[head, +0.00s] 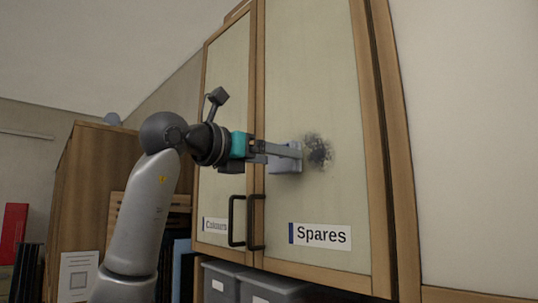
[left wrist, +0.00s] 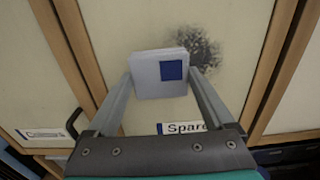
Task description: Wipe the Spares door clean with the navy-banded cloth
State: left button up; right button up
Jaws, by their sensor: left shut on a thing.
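The Spares door (head: 310,90) is a pale panel in a wooden frame, with a label (head: 320,236) reading "Spares" low on it. A dark smudge (head: 320,151) marks its middle; it also shows in the left wrist view (left wrist: 200,47). My left gripper (head: 285,155) is shut on a folded pale grey cloth (head: 286,163). In the left wrist view the cloth (left wrist: 150,82) shows a navy patch (left wrist: 171,70) and sits between the fingers. The cloth is at the door, just left of the smudge; I cannot tell if it touches. My right gripper is not in view.
The Colours door (head: 225,120) is to the left, and both doors have dark handles (head: 257,222). Grey bins (head: 265,286) stand below. A wooden cabinet (head: 95,180) is at the left. Bare wall (head: 465,150) lies to the right.

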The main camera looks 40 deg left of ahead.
aim_at(290, 142)
pick_arm(q)
jog(key=shift+w+p, duration=0.35)
jog(key=shift+w, duration=0.4)
dwell(0.5)
